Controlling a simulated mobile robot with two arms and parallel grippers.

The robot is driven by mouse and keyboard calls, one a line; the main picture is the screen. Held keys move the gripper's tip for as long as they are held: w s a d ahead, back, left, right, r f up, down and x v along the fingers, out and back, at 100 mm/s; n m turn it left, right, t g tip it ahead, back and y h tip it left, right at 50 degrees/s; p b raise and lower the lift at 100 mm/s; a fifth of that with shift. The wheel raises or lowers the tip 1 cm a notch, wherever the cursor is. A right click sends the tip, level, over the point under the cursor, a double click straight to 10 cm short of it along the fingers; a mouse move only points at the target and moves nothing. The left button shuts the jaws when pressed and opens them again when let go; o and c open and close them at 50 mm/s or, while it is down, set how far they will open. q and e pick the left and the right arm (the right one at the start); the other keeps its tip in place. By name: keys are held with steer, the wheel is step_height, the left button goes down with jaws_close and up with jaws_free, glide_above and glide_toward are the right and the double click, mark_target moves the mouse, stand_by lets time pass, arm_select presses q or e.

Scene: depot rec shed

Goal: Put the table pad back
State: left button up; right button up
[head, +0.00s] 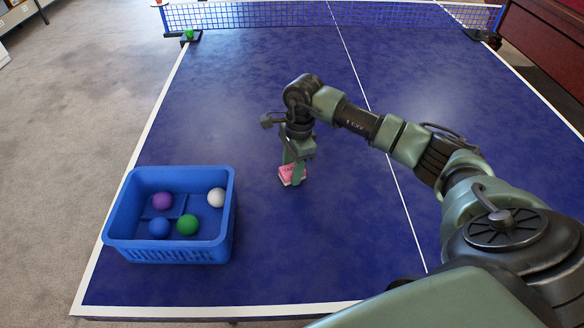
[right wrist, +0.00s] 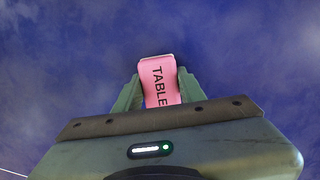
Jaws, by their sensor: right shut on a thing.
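The table pad is a small pink block with dark lettering reading "TABLE" in the right wrist view (right wrist: 158,82). In the head view the pink pad (head: 290,174) is at the middle of the blue table, right of the blue basket. My right gripper (head: 294,172) points down and is shut on the pad, with one finger on each side of it. In the right wrist view the fingers (right wrist: 158,92) flank the pad. The pad is at or just above the table surface; I cannot tell which. Its lower part is hidden. My left gripper is not in view.
A blue basket (head: 228,215) stands at the table's near left with purple, white, blue and green balls in it. The net (head: 260,14) crosses the far end. A green ball (head: 189,33) sits by the left net post. The table between pad and net is clear.

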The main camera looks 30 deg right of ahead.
steer(key=shift+f, duration=0.2)
steer(key=o, duration=1.3)
steer(key=shift+r, duration=0.1)
steer(key=shift+r, duration=0.3)
steer(key=shift+w+d+r, duration=0.1)
steer(key=shift+r, duration=0.25)
step_height(320, 180, up, 11)
steer(key=d+b, duration=0.1)
steer(key=shift+s, duration=0.2)
